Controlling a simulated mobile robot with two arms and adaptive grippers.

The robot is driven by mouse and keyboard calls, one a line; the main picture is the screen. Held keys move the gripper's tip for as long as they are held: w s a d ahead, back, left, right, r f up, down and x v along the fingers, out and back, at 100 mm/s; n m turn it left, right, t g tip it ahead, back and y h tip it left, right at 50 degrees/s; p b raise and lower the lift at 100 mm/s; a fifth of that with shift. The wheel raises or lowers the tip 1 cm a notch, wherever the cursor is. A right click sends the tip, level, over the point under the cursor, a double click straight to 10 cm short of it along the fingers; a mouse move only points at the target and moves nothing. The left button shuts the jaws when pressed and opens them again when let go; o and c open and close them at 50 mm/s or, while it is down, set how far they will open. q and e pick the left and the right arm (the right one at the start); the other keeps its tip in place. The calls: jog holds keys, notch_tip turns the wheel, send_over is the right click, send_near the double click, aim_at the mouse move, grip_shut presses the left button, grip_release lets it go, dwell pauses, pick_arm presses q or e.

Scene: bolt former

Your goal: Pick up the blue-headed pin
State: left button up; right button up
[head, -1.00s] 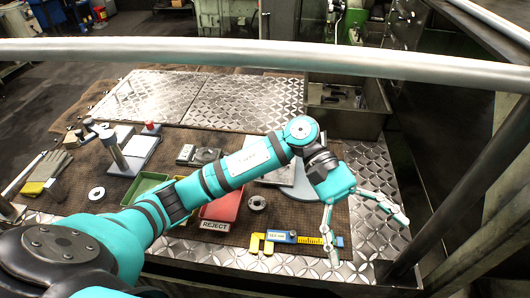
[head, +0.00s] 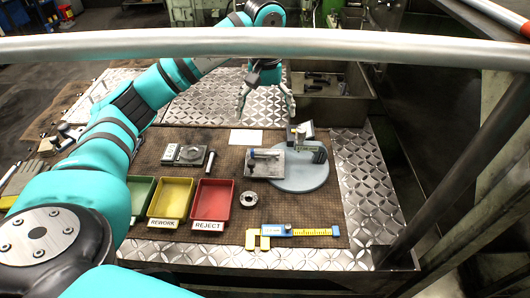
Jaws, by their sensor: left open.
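A small pin-like part with a blue end (head: 252,154) lies on a square metal plate (head: 270,171), beside the round grey disc (head: 303,178); its details are too small to make out. My left gripper (head: 266,108) is open and empty, fingers spread and pointing down, beyond the plate near the back of the mat. It is apart from the pin. My right gripper is out of view.
Green, yellow REWORK (head: 172,197) and red REJECT (head: 212,199) trays stand at the front left. A metal ring (head: 249,199), blue-and-yellow caliper (head: 294,231) and upright gauge (head: 312,150) are nearby. A grey bin (head: 330,100) stands at the back right. A rail (head: 400,44) crosses the view.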

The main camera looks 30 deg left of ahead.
pick_arm(q)
jog(key=p, duration=0.2)
send_over(265, 152)
jog(key=f, duration=0.7)
jog(key=shift+w+a+f, duration=0.2)
jog(key=shift+w+a, duration=0.05)
jog(key=shift+a, duration=0.05)
jog(key=shift+d+f, duration=0.1)
jog(key=shift+f, duration=0.15)
jog(key=shift+f+p, duration=0.25)
jog(key=shift+p, duration=0.2)
jog(key=f, duration=0.1)
jog(key=f+p, duration=0.2)
jog(key=shift+s+d+f, duration=0.15)
jog(key=shift+s+f, duration=0.1)
jog(key=shift+f, duration=0.65)
jog(key=c, duration=0.6)
jog(key=shift+w, duration=0.1)
jog(key=c, duration=0.7)
jog(key=shift+r, duration=0.1)
